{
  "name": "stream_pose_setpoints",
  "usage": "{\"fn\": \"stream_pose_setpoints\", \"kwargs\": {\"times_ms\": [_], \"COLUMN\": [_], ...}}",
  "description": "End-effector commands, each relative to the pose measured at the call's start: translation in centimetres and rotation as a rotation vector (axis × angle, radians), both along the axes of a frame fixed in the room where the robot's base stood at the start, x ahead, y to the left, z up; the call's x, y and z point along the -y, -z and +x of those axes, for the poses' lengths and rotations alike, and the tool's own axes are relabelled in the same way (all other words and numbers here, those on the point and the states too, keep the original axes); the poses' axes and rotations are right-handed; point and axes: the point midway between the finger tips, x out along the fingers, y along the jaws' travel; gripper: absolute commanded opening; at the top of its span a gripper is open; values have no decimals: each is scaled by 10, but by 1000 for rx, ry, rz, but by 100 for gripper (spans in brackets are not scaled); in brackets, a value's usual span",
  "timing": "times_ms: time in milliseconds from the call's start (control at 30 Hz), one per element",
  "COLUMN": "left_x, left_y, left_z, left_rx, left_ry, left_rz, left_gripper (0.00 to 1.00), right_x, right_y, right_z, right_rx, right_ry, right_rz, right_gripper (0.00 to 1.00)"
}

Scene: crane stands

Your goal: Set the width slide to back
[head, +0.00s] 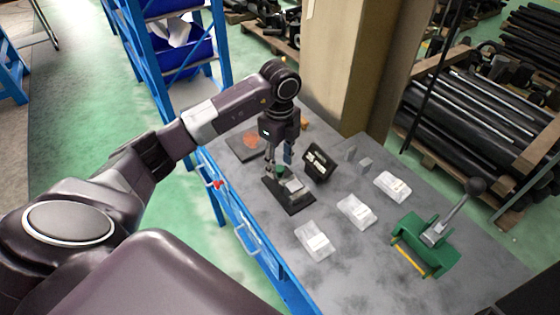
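A small black fixture (296,206) lies on the grey bench, with a light metal block and a small green part (280,170) on it. The green part may be the width slide, but it is too small to be sure. My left gripper (279,164) points down over the far left end of this fixture, at or close to the green part. Its fingertips are small and partly merge with the fixture, so I cannot tell whether they touch or grip anything. My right gripper is not in view.
A black display sign (319,161) stands right behind the fixture. Clear plastic trays (314,241) and a green lever press (426,243) stand to the right. A dark plate (244,146) lies behind left. A cardboard-coloured column rises behind the bench. The bench front is mostly clear.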

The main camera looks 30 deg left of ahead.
Motion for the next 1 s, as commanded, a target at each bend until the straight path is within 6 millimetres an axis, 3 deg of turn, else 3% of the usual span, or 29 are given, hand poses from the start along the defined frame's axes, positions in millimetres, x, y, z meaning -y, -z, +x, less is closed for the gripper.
{"fn": "stream_pose_setpoints", "kwargs": {"times_ms": [367,700,1000], "left_x": [0,1,-1], "left_y": [8,7,8], "left_z": [0,0,1], "left_rx": [1,1,2], "left_ry": [3,3,2], "left_rz": [0,-1,0], "left_gripper": [39,1,0], "right_x": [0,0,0], "right_y": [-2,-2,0], "right_z": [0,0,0], "right_rx": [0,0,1], "right_ry": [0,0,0], "right_rz": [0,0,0], "right_gripper": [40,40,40]}}
